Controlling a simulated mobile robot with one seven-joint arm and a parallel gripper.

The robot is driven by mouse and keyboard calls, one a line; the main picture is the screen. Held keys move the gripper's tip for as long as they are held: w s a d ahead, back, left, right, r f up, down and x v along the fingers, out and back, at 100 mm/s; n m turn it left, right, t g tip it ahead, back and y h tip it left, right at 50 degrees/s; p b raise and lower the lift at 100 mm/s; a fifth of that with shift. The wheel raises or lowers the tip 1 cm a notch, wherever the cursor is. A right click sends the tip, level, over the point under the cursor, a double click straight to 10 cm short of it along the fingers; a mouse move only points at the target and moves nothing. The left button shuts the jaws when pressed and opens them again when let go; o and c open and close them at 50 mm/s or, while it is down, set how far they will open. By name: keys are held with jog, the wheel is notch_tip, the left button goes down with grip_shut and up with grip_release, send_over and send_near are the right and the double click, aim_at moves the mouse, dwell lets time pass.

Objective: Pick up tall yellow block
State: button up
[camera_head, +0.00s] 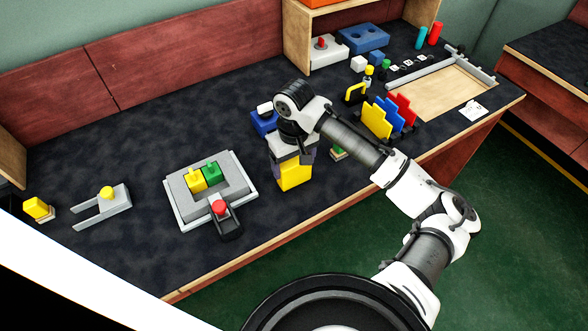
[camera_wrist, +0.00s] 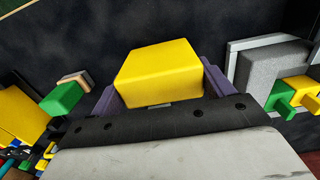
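The tall yellow block (camera_head: 294,177) is directly below my wrist near the middle of the table in the head view. In the wrist view the yellow block (camera_wrist: 160,72) fills the space between the two purple fingers of my gripper (camera_wrist: 160,85). The fingers lie against its two sides with no clear gap, so my gripper (camera_head: 293,160) looks shut on it. The block looks upright. Its upper part is hidden by my gripper in the head view, and I cannot tell whether its base touches the table.
A grey tray (camera_head: 176,205) with yellow and green blocks and a red button (camera_head: 219,207) lies to the left. A blue object (camera_head: 263,122) is just behind my gripper. Yellow, blue and red stepped plates (camera_head: 376,121) stand to the right.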

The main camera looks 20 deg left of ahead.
jog(key=shift+c, duration=1.4)
